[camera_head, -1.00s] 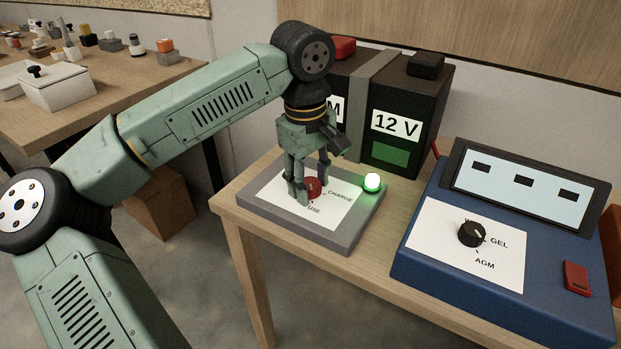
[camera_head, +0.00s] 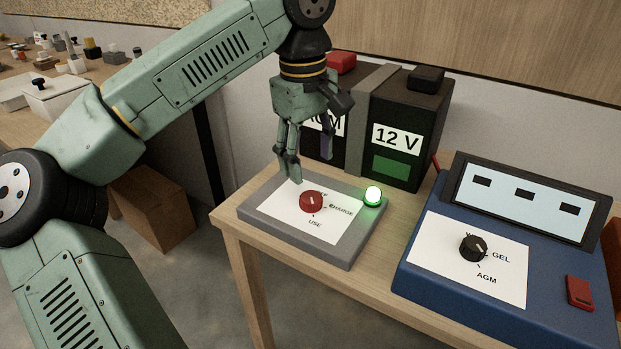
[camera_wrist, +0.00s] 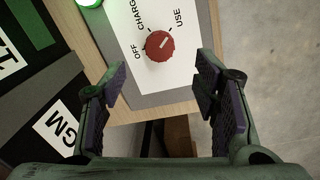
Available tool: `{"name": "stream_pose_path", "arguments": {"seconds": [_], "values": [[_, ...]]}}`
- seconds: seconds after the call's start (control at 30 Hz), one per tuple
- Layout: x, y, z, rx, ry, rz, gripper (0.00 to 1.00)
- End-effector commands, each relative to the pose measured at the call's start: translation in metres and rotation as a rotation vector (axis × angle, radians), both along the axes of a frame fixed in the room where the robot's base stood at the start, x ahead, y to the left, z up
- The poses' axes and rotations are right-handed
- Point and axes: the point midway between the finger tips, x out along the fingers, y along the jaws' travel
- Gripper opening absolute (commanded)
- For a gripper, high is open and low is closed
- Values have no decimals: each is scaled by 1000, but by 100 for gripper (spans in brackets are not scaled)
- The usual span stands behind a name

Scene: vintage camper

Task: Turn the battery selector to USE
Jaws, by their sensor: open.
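The battery selector is a red round knob (camera_head: 311,202) on a white card marked OFF, CHARGE and USE, on a grey panel (camera_head: 257,219). The knob also shows clearly in the wrist view (camera_wrist: 160,47). There its white pointer line is angled up and right, toward USE. A green lamp (camera_head: 372,196) on the panel is lit. My gripper (camera_head: 309,166) is open and empty above the panel, apart from the knob. In the wrist view the knob lies beyond my spread fingertips (camera_wrist: 162,78).
A black battery (camera_head: 397,134) marked 12 V stands behind the panel. A blue charger (camera_head: 416,262) with a black knob (camera_head: 473,248) and a screen stands at right. A wooden table (camera_head: 366,287) bears them. A cardboard box (camera_head: 155,212) sits on the floor at left.

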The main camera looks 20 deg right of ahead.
Motion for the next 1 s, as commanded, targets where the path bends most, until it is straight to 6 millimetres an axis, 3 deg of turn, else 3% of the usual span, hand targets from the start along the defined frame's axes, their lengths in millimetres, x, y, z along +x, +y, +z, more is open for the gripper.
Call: {"name": "stream_pose_path", "arguments": {"seconds": [0.1, 0.23, 0.77, 0.87, 0.97, 1.0], "values": [[0, 1, 19, 0, -1, 0, 55], [-1, 2, 30, 1, 0, 0, 55], [-1, 2, 33, 1, 1, -1, 55], [-9, -10, 34, -87, 21, -4, 55], [-33, -39, 47, -322, 87, 2, 55], [-48, -52, 61, -452, 132, 11, 55]]}}
